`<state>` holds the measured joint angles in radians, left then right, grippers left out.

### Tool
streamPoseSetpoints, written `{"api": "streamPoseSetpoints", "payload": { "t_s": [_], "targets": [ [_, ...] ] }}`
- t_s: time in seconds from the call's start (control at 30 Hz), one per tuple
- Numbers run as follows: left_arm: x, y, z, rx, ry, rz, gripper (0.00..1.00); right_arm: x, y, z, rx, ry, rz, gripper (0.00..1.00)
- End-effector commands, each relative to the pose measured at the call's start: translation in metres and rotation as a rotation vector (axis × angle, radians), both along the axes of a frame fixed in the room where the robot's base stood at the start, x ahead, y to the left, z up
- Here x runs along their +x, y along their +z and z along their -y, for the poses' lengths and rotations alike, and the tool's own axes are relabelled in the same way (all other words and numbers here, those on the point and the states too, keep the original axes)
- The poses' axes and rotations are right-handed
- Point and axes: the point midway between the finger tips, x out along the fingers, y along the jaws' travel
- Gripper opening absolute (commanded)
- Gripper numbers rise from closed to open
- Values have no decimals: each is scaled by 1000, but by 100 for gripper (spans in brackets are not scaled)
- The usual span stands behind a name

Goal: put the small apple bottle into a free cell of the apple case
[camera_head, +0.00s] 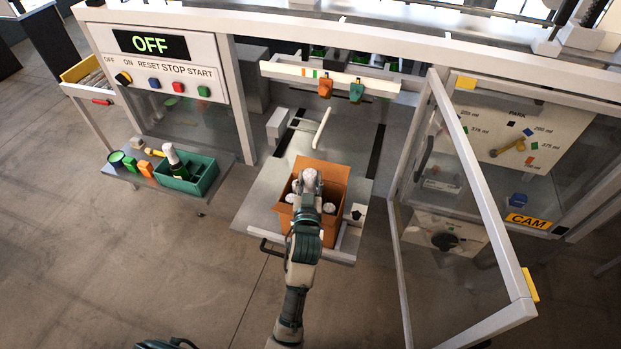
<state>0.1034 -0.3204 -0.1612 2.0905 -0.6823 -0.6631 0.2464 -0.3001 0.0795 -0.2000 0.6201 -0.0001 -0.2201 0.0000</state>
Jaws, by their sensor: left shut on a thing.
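The case, a brown cardboard box (335,172), stands open on the grey table of the machine in the middle of the head view. Silver-white bottle tops show in it, one at the left (291,198) and one at the right (329,208). My left gripper (308,193) is over the box, shut on a small bottle, of which the pale foil top (309,177) shows. The bottle's body and label are hidden by my gripper and the box, so I cannot tell how deep it is or in which cell. My right gripper is not in view.
A green tray (204,178) with a dark bottle (173,158) stands on the left shelf, beside orange and green blocks. An open framed door (470,165) stands to the right of the box. A rail (335,78) with orange and green parts crosses behind it. The display reads OFF.

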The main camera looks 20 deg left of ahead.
Motion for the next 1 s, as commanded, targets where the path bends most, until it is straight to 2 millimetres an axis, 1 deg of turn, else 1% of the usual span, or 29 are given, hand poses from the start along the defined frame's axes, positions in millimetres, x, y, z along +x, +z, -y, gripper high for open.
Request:
{"api": "streamPoseSetpoints", "payload": {
  "t_s": [1.0],
  "targets": [
    [0,-24,0,0,0,3,0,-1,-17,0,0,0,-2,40]
  ]
}}
